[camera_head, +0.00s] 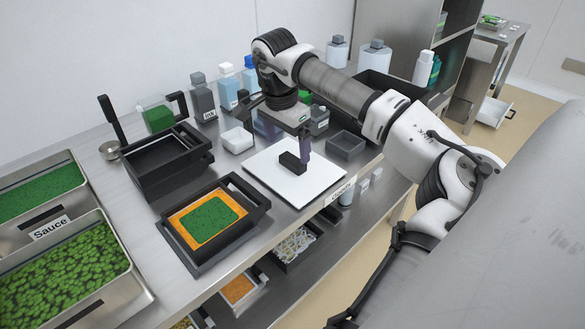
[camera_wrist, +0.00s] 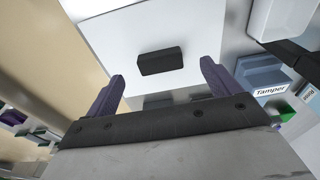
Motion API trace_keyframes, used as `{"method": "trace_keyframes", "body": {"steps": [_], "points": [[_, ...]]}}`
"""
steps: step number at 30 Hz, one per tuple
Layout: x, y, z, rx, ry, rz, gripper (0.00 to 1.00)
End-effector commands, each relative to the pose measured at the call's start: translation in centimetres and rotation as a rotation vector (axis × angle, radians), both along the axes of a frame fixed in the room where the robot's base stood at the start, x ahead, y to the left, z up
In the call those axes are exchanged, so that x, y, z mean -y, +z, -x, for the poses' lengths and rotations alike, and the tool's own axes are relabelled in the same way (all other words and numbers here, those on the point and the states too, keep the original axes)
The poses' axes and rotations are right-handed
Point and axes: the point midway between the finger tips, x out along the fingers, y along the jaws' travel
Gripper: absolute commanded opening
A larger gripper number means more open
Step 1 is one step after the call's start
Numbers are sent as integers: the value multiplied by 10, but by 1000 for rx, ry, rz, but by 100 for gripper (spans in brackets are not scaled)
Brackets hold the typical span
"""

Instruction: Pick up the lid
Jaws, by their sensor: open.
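The lid (camera_head: 312,185) looks like a flat white square panel with a black block handle (camera_head: 290,162) standing up from its middle. It lies on the steel counter, right of the orange-and-green tray. In the wrist view the lid (camera_wrist: 115,40) fills the upper middle, and its handle (camera_wrist: 160,61) sits ahead of the fingers. The handle looks clear of both fingers.
A black frame (camera_head: 262,208) holds a tray of orange and green food at front left. Black stacked bins (camera_head: 165,165) stand behind it. Bottles, a white tub (camera_head: 237,140) and a grey bin (camera_head: 346,146) crowd the back. A box labelled Tamper (camera_wrist: 262,75) is right of the lid.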

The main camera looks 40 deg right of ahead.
Motion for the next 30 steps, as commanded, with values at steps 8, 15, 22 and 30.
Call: {"method": "trace_keyframes", "body": {"steps": [8,15,22,30], "points": [[8,-22,1,0,-1,-3,89],[15,-52,1,1,0,-2,89],[15,-53,1,1,0,0,85],[15,-52,1,1,0,0,50]]}}
